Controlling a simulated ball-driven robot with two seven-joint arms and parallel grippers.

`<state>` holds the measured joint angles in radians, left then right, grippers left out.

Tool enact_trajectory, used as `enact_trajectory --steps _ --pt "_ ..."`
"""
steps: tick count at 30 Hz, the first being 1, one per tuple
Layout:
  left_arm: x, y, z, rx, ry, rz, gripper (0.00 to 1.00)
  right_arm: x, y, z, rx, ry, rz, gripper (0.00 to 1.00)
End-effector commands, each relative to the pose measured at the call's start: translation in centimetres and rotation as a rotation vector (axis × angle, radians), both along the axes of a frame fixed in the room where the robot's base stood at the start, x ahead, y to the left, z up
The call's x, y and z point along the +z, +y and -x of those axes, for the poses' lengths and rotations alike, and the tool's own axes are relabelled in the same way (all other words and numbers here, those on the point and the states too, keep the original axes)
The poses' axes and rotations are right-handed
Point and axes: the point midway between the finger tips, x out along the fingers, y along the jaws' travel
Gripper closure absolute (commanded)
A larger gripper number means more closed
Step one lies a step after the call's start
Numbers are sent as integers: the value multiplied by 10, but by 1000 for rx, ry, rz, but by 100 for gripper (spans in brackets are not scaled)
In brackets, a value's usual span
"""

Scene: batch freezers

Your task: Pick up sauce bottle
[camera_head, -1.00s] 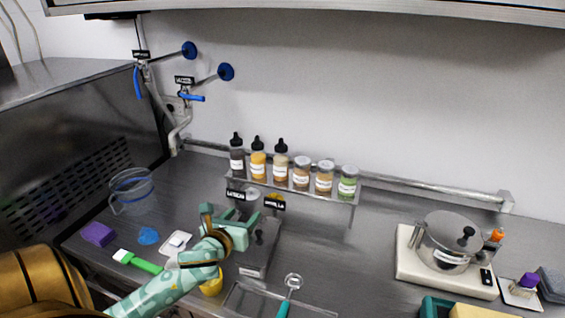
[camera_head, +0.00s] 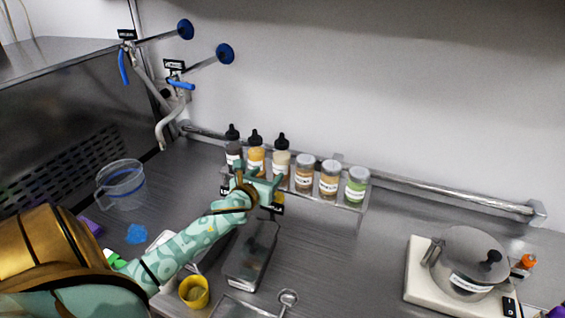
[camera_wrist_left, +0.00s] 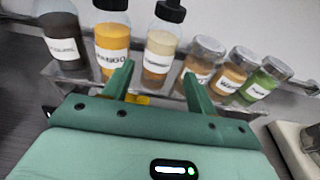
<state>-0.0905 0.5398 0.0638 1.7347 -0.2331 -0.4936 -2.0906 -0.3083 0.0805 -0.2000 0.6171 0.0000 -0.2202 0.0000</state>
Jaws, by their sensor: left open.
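Three sauce bottles with black caps stand upright in a row on a raised metal rack. They are a dark bottle (camera_head: 234,150), an orange-yellow bottle (camera_head: 256,155) and a pale tan bottle (camera_head: 281,160). In the left wrist view they are the dark (camera_wrist_left: 62,40), orange (camera_wrist_left: 113,42) and tan (camera_wrist_left: 161,50) ones. My left gripper (camera_head: 258,174) is open and empty, just in front of the rack. In the left wrist view its fingers (camera_wrist_left: 158,78) point at the rack, with the tan bottle between and beyond them. My right gripper is out of view.
Several lidded jars, such as the green one (camera_head: 355,188), stand on the rack to the right of the bottles. A pot (camera_head: 468,262) is on a white base at the right. A clear jug (camera_head: 121,186) stands at the left. The counter between rack and pot is clear.

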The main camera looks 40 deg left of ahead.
Motion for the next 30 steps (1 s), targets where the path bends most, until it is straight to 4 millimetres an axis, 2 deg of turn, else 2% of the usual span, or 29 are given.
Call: enact_trajectory --steps 3,11,18,21,27,28,30 --pt "-6 7 -24 1 -1 1 42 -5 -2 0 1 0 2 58" --pt "-9 14 -47 1 -2 3 42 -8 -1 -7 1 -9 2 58" --pt "-14 25 -83 0 0 2 42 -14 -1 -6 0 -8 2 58" --pt "-15 27 -90 -1 0 2 42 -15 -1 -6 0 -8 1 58" --pt "-14 27 -90 -1 0 0 42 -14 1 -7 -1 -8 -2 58" --pt "-14 27 -90 -1 0 0 48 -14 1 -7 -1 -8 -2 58" --pt "-14 27 -90 -1 0 0 67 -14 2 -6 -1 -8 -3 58"
